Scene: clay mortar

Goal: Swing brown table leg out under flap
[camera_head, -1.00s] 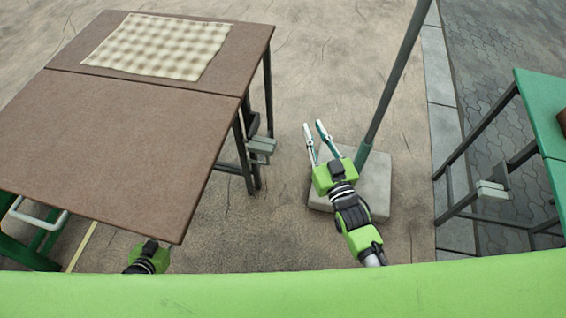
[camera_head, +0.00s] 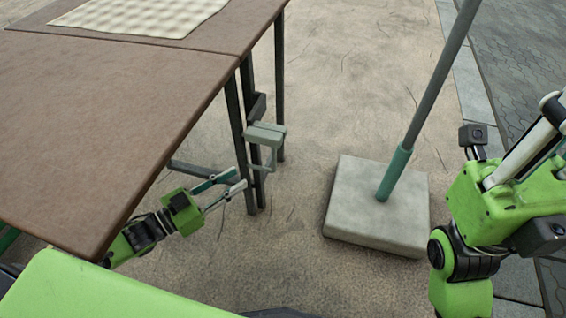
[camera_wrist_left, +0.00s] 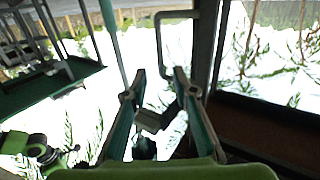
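The brown table (camera_head: 130,105) fills the left of the head view, with its near flap over my left arm. Its dark green leg (camera_head: 236,125) stands upright below the table's right edge. A grey block with a bent bracket (camera_head: 265,134) is beside the leg. My left gripper (camera_head: 242,180) is under the flap, low and close to the leg, with its fingers apart. In the left wrist view its fingers (camera_wrist_left: 158,80) are apart, with a grey bar (camera_wrist_left: 162,45) and block seen between them; contact cannot be told. My right gripper (camera_head: 540,140) is at the right edge, partly cut off.
A pole (camera_head: 430,85) rises from a square concrete base (camera_head: 375,205) right of the table. Another leg (camera_head: 279,85) stands farther back. A checked cloth (camera_head: 140,15) lies on the tabletop. The ground between table and base is clear. A green table (camera_wrist_left: 50,85) shows in the left wrist view.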

